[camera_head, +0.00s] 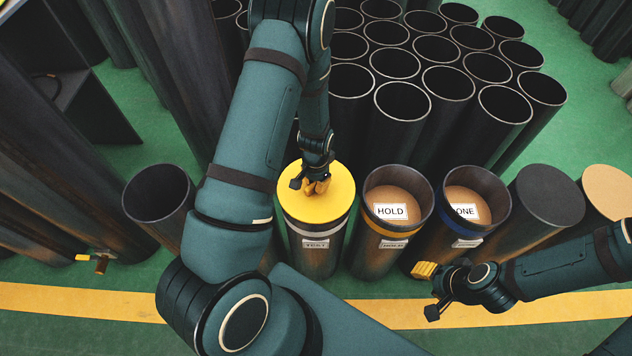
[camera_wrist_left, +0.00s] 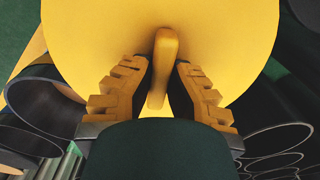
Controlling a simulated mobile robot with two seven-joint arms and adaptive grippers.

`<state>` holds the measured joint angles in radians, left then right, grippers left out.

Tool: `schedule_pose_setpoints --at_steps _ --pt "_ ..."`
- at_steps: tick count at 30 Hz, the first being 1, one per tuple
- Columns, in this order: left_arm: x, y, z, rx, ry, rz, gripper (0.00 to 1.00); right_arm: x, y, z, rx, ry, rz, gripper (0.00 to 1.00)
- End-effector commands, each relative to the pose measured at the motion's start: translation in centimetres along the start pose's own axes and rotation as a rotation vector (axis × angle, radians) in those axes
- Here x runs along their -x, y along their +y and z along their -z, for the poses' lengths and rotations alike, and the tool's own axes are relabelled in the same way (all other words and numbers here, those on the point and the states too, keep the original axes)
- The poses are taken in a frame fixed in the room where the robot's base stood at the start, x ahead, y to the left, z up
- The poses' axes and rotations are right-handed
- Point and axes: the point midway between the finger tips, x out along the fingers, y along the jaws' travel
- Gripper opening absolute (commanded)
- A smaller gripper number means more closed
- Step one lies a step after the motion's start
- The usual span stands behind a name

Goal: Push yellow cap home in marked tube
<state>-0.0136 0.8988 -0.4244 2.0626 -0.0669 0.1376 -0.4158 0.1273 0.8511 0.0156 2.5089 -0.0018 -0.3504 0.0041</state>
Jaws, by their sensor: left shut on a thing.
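The yellow cap (camera_head: 317,205) is a broad disc with a raised bar handle (camera_wrist_left: 163,65). It lies over the mouth of a dark tube (camera_head: 316,262) with a white band and a small label. Its yellow edge shows around the mouth; I cannot tell how deep it sits. My left gripper (camera_head: 318,187) is above the cap's middle, shut on the handle. In the left wrist view the left gripper's toothed yellow fingers (camera_wrist_left: 160,88) stand either side of the handle. My right gripper (camera_head: 429,291) is open and empty, low in front of the blue-banded tube.
Right of the capped tube stand a yellow-banded tube (camera_head: 378,255) marked HOLD and a blue-banded tube (camera_head: 440,240) whose card reads partly "ONE". A dark-topped tube (camera_head: 547,195) follows. An open tube (camera_head: 158,193) stands left. Several open tubes (camera_head: 402,100) crowd behind. A yellow floor stripe (camera_head: 80,302) runs in front.

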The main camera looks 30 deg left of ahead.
Motion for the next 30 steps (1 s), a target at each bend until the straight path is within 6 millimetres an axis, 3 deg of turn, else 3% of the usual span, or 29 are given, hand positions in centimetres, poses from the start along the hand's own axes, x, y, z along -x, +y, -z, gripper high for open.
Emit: schedule_pose_setpoints --at_steps 21,30 --pt "3.4 0.0 0.0 0.0 0.001 0.0 0.0 2.3 -0.9 0.2 0.0 0.0 0.0 0.47" --pt "3.7 0.0 0.0 0.0 0.001 0.0 0.0 2.5 -0.9 0.2 0.0 0.0 0.0 0.47"
